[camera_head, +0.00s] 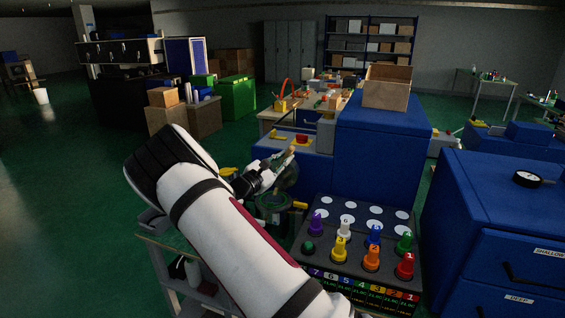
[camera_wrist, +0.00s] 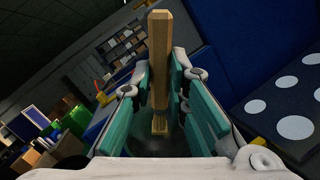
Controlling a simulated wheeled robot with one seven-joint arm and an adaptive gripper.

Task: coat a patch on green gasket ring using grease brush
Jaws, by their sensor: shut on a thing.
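My gripper (camera_head: 262,176) is shut on the wooden handle of the grease brush (camera_wrist: 159,62), which stands between its teal finger pads in the wrist view. A tan part of the brush also shows past the fingers in the head view (camera_head: 284,159). The brush's bristles cannot be made out clearly. What looks like the green gasket ring (camera_head: 274,207) lies dark on the bench, just below and right of my gripper, partly behind my arm. I cannot tell whether the brush touches anything.
A black rack (camera_head: 323,207) with white round spots and several numbered coloured pegs stands at the right of the ring. A blue press housing (camera_head: 378,155) rises behind. A blue drawer cabinet (camera_head: 497,195) stands at the far right. A yellow piece (camera_head: 300,205) lies beside the ring.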

